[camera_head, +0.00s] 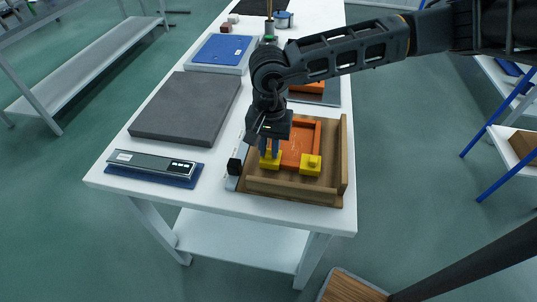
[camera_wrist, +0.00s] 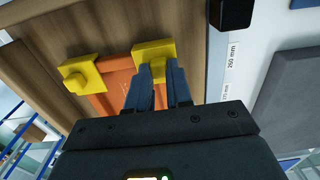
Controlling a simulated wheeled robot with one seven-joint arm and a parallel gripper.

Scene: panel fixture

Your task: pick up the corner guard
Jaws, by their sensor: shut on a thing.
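Two yellow corner guards sit at the near corners of an orange panel (camera_head: 291,150) in a wooden fixture (camera_head: 292,190). My gripper (camera_head: 270,151) points down at the left corner guard (camera_head: 270,164) with its blue fingers shut on it. In the wrist view, my fingertips (camera_wrist: 160,68) close on the raised knob of this corner guard (camera_wrist: 150,49), partly hiding it. The guard appears still at the panel's corner; I cannot tell whether it is lifted. The other corner guard (camera_head: 311,165) stands apart on the right and shows in the wrist view (camera_wrist: 80,76).
A black block (camera_head: 234,166) and a ruler strip (camera_wrist: 229,60) lie along the fixture's left side. A grey slab (camera_head: 187,106) and a digital scale (camera_head: 152,164) on a blue mat are farther left. The fixture's wooden wall (camera_head: 344,155) rises on the right.

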